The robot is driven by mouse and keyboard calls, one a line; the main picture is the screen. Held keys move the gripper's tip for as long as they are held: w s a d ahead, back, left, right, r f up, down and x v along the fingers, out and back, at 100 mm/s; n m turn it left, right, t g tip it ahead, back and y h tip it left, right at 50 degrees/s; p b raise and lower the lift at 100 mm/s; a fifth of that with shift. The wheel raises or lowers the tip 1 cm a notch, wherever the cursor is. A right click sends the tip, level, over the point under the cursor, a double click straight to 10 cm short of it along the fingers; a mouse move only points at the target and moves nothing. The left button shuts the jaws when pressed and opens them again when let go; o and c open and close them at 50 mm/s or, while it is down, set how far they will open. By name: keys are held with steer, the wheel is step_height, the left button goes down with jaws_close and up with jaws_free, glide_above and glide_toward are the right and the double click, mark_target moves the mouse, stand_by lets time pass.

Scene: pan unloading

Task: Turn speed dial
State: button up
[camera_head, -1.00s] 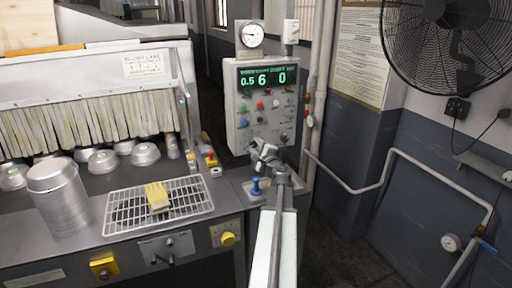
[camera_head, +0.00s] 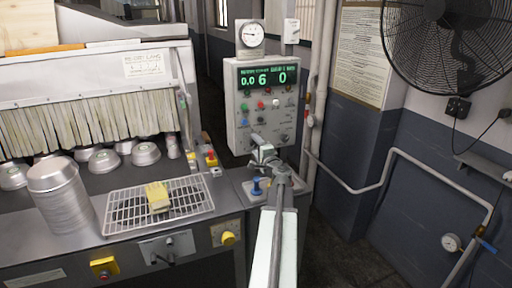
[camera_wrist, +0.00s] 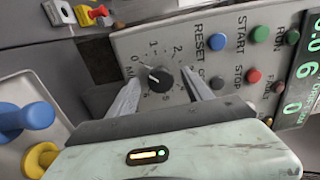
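The grey control panel (camera_head: 240,100) stands upright, its green display (camera_head: 267,78) reading 0.0, 6 and 0. In the wrist view, the black dial (camera_wrist: 160,79) with a white mark sits in a printed numbered scale. The mark points to the left side, toward the low end. My gripper (camera_wrist: 160,84) is open, with one finger on each side of the dial. I see gaps between the fingers and the knob. My gripper also shows in the head view (camera_head: 256,141) at the panel's lower left, where it largely hides the dial.
Coloured buttons, including a blue reset button (camera_wrist: 192,58), sit beside the dial. A blue-handled knob (camera_head: 257,186) stands below my gripper. A wire rack (camera_head: 128,221) with a yellow sponge (camera_head: 157,197) and stacked pans (camera_head: 62,200) are at left. A fan (camera_head: 455,45) hangs at right.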

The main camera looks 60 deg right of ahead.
steer(key=v, duration=0.8)
steer(key=shift+w, duration=0.15)
